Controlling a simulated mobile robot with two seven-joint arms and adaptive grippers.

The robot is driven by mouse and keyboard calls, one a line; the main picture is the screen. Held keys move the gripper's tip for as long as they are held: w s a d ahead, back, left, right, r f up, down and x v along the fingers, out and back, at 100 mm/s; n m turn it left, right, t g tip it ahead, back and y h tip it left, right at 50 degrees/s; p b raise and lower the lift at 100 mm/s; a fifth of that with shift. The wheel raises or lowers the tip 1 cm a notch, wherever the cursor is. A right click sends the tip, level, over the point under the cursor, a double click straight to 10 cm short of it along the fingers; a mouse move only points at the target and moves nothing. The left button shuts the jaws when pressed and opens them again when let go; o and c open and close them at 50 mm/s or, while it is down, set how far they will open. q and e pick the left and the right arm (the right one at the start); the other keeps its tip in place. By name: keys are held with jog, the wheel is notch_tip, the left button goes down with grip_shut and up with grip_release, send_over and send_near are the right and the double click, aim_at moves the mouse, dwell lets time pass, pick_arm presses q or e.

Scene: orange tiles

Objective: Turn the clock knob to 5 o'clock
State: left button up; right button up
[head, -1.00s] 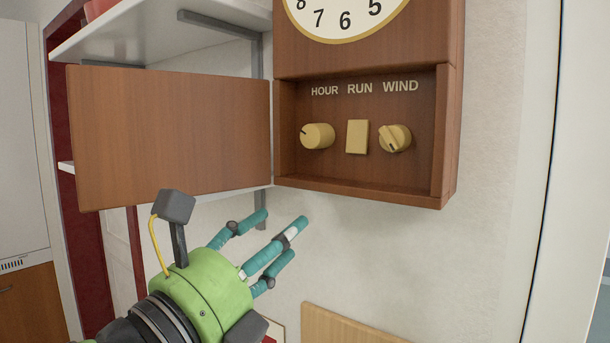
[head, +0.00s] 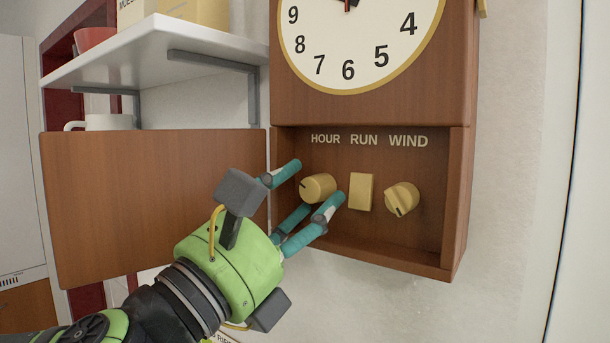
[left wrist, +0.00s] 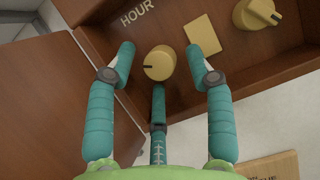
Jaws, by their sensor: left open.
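The wooden wall clock (head: 372,104) has a white face (head: 350,45); a hand hub shows at the top edge, and the hand positions are mostly cut off. Below it, an open compartment holds the HOUR knob (head: 319,187), the RUN switch (head: 361,191) and the WIND knob (head: 402,199). My left gripper (head: 307,194) is open, its teal fingers spread around the HOUR knob. In the left wrist view the HOUR knob (left wrist: 159,63) lies between the fingertips, with visible gaps at both sides. Its dark mark points left in that view. My right gripper is not in view.
The compartment's wooden door (head: 150,195) stands open at the left, close to my left gripper. A white shelf (head: 150,50) with a mug (head: 103,122) below it is at upper left. Bare wall (head: 510,170) lies right of the clock.

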pick_arm(q)
jog(key=shift+w+d+r, duration=0.1)
jog(key=shift+w+d, duration=0.15)
jog(key=shift+w, duration=0.1)
jog(key=shift+s+a, duration=0.1)
grip_shut()
